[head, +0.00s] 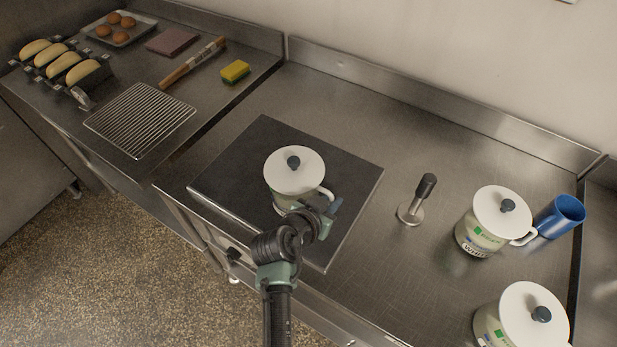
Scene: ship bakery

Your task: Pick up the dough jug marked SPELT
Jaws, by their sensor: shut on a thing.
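A white lidded jug (294,172) with a dark knob stands upright on a dark square slab (240,150). Its label is mostly hidden by my arm, so I cannot read its marking. My gripper (323,203) is at this jug's handle, on its right side, and is shut on it. A second lidded jug (502,208) stands to the right, with a label that seems to read WHITE. A third lidded jug (533,312) is at the lower right, partly cut off by the frame, and its marking is not readable.
A steel tamper (411,213) with a black handle stands between the slab and the second jug. A blue cup (561,216) is beside that jug. The left counter holds a wire rack (140,119), a rolling pin (193,62), a sponge (235,71) and a tray of buns (119,40).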

